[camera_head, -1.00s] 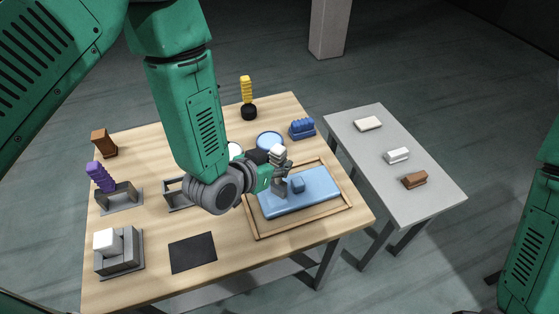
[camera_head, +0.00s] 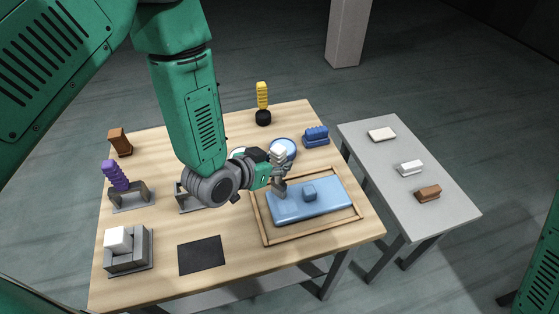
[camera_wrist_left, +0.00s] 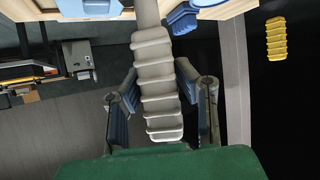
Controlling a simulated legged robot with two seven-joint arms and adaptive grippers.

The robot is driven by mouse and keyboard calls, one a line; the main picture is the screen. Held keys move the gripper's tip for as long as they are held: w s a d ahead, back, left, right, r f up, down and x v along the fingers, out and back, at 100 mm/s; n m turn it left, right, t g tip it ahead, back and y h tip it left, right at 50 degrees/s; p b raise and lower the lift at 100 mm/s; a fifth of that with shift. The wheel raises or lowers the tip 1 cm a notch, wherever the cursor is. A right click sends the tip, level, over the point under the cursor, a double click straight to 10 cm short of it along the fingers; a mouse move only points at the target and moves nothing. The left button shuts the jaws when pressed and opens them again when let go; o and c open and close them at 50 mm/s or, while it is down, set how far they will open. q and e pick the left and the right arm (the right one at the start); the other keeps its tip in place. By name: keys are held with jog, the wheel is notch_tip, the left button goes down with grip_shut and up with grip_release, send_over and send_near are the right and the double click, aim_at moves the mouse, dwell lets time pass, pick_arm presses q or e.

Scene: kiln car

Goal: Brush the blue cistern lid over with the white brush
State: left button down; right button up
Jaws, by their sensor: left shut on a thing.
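In the left wrist view the white ribbed handle (camera_wrist_left: 157,85) stands between the two fingers (camera_wrist_left: 160,100). My right gripper is out of view.
A blue brush (camera_head: 316,135), a yellow-handled brush (camera_head: 262,97) and a blue-rimmed dish (camera_head: 284,149) stand behind. At left are a purple-handled brush (camera_head: 116,177), a grey holder with a white block (camera_head: 118,240) and a dark mat (camera_head: 201,255). A grey side table (camera_head: 440,205) bears several blocks.

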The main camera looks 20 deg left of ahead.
pick_arm(q)
jog(key=shift+s+a, duration=0.7)
jog(key=shift+a, duration=0.35)
jog(key=shift+s+d, duration=0.3)
jog(key=shift+d, duration=0.7)
jog(key=shift+s+d, duration=0.3)
jog(key=shift+d, duration=0.65)
jog(key=a, duration=0.2)
jog(key=w+a, duration=0.1)
jog(key=a, duration=0.1)
jog(key=shift+w, duration=0.15)
jog(key=shift+s+d, duration=0.2)
jog(key=shift+d, duration=0.45)
jog(key=shift+s+d, duration=0.25)
jog(key=shift+d, duration=0.45)
jog(key=shift+s+d, duration=0.2)
jog(key=shift+d, duration=0.45)
